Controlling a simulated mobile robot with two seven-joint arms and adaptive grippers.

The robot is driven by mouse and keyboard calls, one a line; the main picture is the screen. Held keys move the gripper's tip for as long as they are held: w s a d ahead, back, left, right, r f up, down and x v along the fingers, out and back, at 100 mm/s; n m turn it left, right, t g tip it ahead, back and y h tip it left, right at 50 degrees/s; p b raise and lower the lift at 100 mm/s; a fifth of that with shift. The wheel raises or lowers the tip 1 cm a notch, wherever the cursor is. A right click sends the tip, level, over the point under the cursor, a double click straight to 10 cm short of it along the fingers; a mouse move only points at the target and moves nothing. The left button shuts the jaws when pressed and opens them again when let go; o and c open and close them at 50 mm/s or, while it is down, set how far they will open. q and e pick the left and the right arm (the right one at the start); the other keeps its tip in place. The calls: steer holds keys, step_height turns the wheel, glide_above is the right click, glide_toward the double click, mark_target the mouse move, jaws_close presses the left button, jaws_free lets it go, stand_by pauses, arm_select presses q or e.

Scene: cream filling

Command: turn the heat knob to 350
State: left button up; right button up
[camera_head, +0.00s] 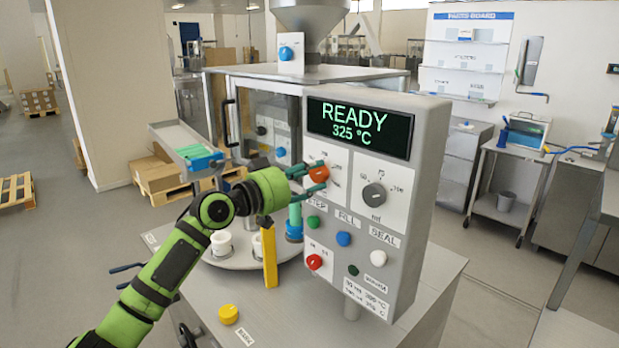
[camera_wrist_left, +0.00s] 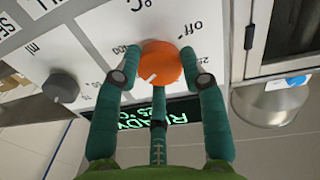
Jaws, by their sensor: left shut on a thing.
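The orange heat knob (camera_head: 319,174) sits on the white control panel below the display. It also shows in the left wrist view (camera_wrist_left: 161,64), with a white pointer line and the markings "off" and "°C" around it. My left gripper (camera_head: 312,180) is shut on this knob, its green fingers around the sides in the left wrist view (camera_wrist_left: 160,72). The display (camera_head: 358,128) reads "READY" and "325 °C". My right gripper is not in view.
A dark grey knob (camera_head: 374,195) sits right of the heat knob. A yellow post (camera_head: 269,255) stands near my left gripper.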

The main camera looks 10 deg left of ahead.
arm_select(q)
steer(key=shift+r, duration=0.15)
steer(key=o, duration=1.1)
steer(key=shift+o, duration=0.3)
steer(key=shift+w, duration=0.1)
steer(key=shift+s+a+f, duration=0.2)
steer(key=shift+s+a, duration=0.15)
steer(key=shift+s, duration=0.1)
steer(key=v, duration=1.1)
steer(key=shift+d, duration=0.15)
